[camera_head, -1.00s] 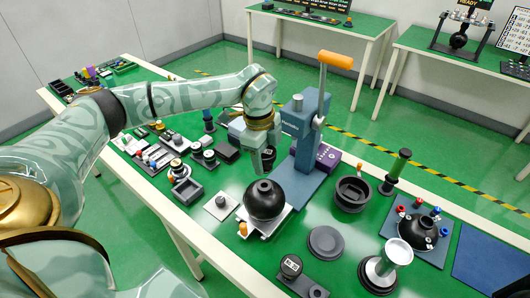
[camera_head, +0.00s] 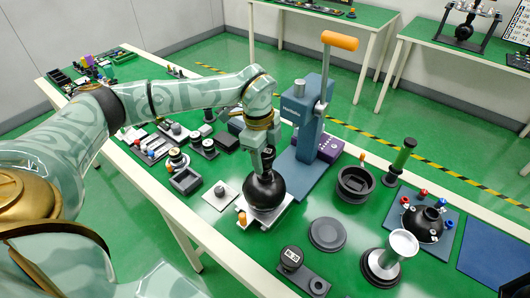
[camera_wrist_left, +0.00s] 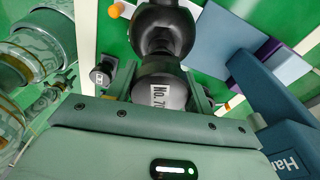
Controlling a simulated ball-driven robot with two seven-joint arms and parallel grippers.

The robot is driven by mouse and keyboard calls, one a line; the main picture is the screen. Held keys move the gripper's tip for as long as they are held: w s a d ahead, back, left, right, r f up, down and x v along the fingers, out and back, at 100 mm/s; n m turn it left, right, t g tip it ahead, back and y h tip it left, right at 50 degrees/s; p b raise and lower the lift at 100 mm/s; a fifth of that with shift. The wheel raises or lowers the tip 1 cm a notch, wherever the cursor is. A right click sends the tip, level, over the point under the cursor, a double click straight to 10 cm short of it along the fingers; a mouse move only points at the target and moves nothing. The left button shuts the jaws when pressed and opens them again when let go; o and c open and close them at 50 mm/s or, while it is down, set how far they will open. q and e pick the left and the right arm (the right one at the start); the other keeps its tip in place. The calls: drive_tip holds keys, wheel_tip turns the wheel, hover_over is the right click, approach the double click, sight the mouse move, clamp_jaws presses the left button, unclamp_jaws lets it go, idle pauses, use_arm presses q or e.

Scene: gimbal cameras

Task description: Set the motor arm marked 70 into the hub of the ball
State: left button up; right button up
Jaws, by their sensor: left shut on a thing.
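The black ball (camera_head: 264,191) sits on a white plate (camera_head: 281,213) near the front of the table. My left gripper (camera_head: 267,160) is right above it, fingers pointing down at the ball's top. It is shut on a dark motor arm; in the left wrist view the motor arm (camera_wrist_left: 160,92) shows a white label reading "No. 7", its end partly cut off. In that view the ball (camera_wrist_left: 166,25) lies just beyond the motor arm, roughly in line with it. The fingers hide the hub, so I cannot tell whether the arm is seated in it. My right gripper is out of view.
A blue press (camera_head: 305,115) with an orange handle stands close behind my left gripper. Another black labelled part (camera_head: 291,258) stands on a dark base in front. A round dark disc (camera_head: 327,234) and a black ring-shaped cup (camera_head: 356,183) lie to the right.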

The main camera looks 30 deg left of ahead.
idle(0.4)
use_arm(q)
drive_tip(key=shift+p, duration=0.9)
idle(1.0)
drive_tip(key=shift+f+b, duration=0.55)
drive_tip(key=shift+f, duration=0.7)
drive_tip(key=o, duration=1.2)
drive_tip(key=shift+r, duration=0.1)
drive_tip(key=r, duration=0.5)
drive_tip(key=a+r+p, duration=0.1)
drive_tip(key=r, duration=0.4)
drive_tip(key=a+r+p, duration=0.1)
drive_tip(key=r, duration=0.5)
drive_tip(key=shift+s, duration=0.1)
